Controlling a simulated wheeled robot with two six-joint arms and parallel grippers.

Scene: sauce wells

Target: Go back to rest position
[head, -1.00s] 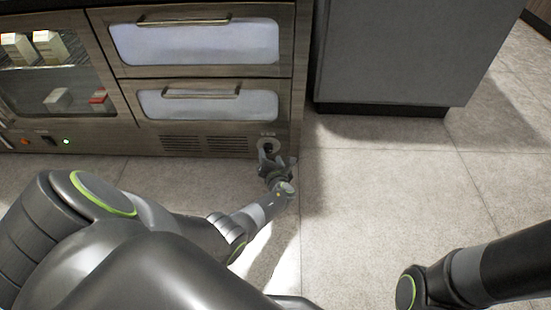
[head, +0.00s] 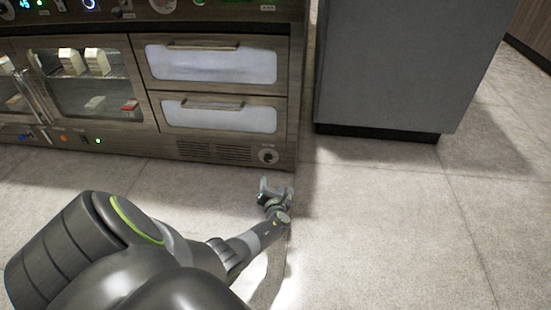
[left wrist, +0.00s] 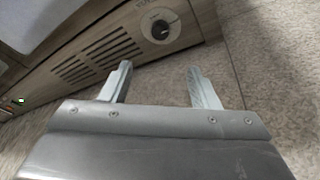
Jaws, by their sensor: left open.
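My left gripper (head: 275,187) is low over the floor, in front of the lower right corner of a wood-look cabinet. It is open and empty, and its two fingers (left wrist: 158,84) show apart in the left wrist view. Ahead of it is a round dark knob (head: 268,156) on the cabinet's lower panel. The knob also shows in the left wrist view (left wrist: 161,29), beyond the fingers and apart from them. My right gripper is not in view.
The cabinet has two drawers (head: 211,64) with bar handles and a glass door (head: 90,85) with cartons behind it. A grey cabinet block (head: 405,65) stands to the right. The tiled floor (head: 390,230) is clear at the right.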

